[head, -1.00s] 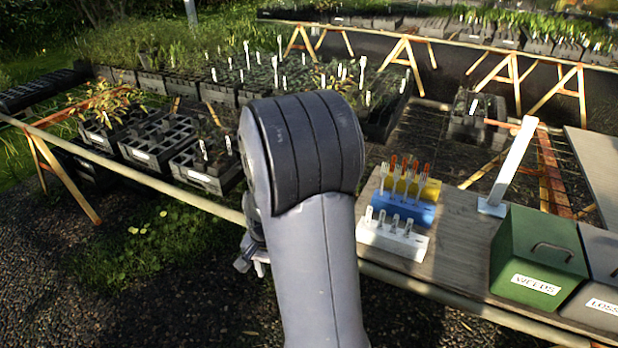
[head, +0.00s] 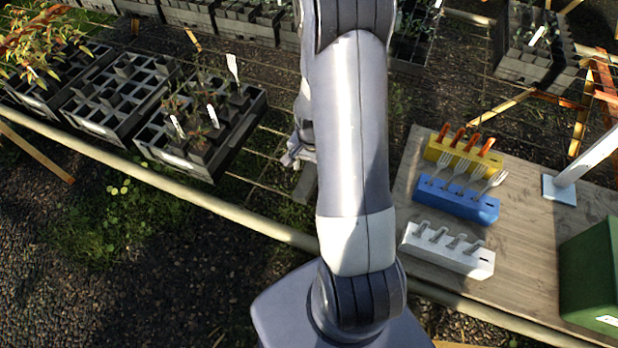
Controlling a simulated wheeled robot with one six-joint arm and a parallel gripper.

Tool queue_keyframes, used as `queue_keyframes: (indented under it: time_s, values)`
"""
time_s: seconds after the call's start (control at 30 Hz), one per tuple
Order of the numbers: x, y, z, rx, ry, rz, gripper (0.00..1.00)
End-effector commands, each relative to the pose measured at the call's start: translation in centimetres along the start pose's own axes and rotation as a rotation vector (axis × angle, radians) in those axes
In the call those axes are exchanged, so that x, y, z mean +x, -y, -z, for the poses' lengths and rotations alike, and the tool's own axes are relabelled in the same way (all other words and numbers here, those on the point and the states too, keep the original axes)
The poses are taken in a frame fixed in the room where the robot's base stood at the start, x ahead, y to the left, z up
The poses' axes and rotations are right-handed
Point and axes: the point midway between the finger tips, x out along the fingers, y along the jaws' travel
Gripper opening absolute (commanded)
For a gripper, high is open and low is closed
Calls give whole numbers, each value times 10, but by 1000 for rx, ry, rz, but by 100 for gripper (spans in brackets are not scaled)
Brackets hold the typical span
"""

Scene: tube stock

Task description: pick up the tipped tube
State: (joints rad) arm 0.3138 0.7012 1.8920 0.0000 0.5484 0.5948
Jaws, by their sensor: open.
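My gripper (head: 293,157) shows only in part at the left edge of my arm, over the mesh bench; the arm hides the rest. It is open. A small grey piece (head: 305,184) lies just below it in the picture, partly behind my arm; I cannot tell whether it is the tipped tube. The nearest black tray (head: 180,160), left of my gripper, holds several dark tubes (head: 205,152) with small plants and white labels. Some of these look uneven, but I cannot make out one as clearly tipped.
Two more black trays (head: 100,130) stand farther left. On the wooden board (head: 530,225) at right stand yellow (head: 462,160), blue (head: 456,202) and white (head: 448,252) holders, a white post (head: 590,155) and a green box (head: 590,280). A pale rail (head: 190,200) edges the bench.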

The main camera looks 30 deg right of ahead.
Motion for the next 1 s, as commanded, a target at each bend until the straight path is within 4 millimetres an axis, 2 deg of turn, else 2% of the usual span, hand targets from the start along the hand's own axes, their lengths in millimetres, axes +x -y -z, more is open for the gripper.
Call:
queue_keyframes:
  time_s: [0.2, 0.47, 1.0]
  values:
    - [20, 0, 0, 0, 1, -1, 68]
    - [22, 0, 0, 0, 0, 0, 68]
    - [22, 0, 0, 0, 0, 0, 26]
